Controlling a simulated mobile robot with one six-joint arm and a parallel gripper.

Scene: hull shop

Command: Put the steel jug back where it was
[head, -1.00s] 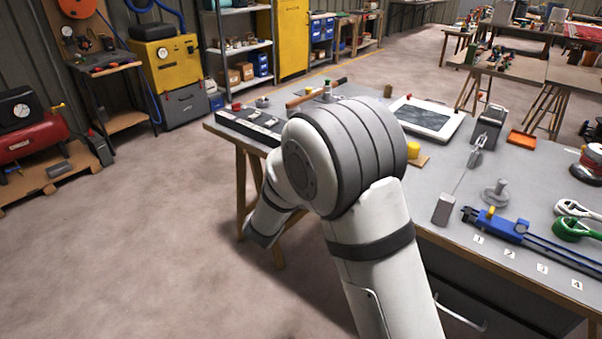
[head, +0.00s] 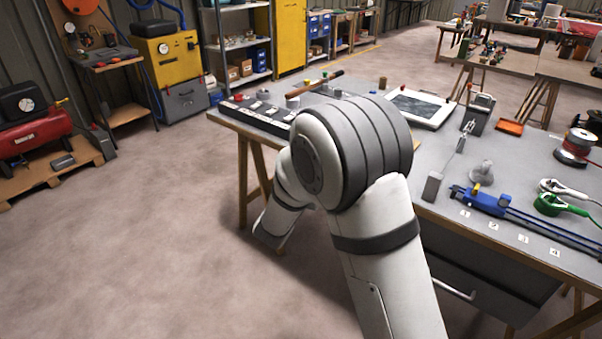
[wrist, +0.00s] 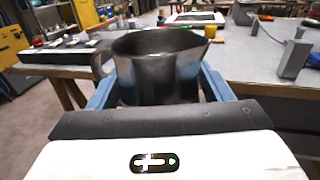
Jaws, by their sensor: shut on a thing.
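The steel jug (wrist: 160,68) is in the wrist view, a dark metal vessel with its handle to the left and its spout to the right. It looks upright. My gripper (wrist: 158,88) has its blue fingers on both sides of the jug and is shut on it. The jug stands out in front of the workbench (wrist: 250,70) edge in that view; its base is hidden by my gripper. In the head view my arm hides both gripper and jug. The grey bench top also shows in the head view (head: 400,160).
On the bench are a black tray with pale pieces (head: 256,117), a white-framed dark panel (head: 418,107), an orange tray (head: 509,126), a blue clamp (head: 485,201), a grey block (head: 432,187) and a wire spool (head: 577,147). Open floor (head: 130,250) lies left.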

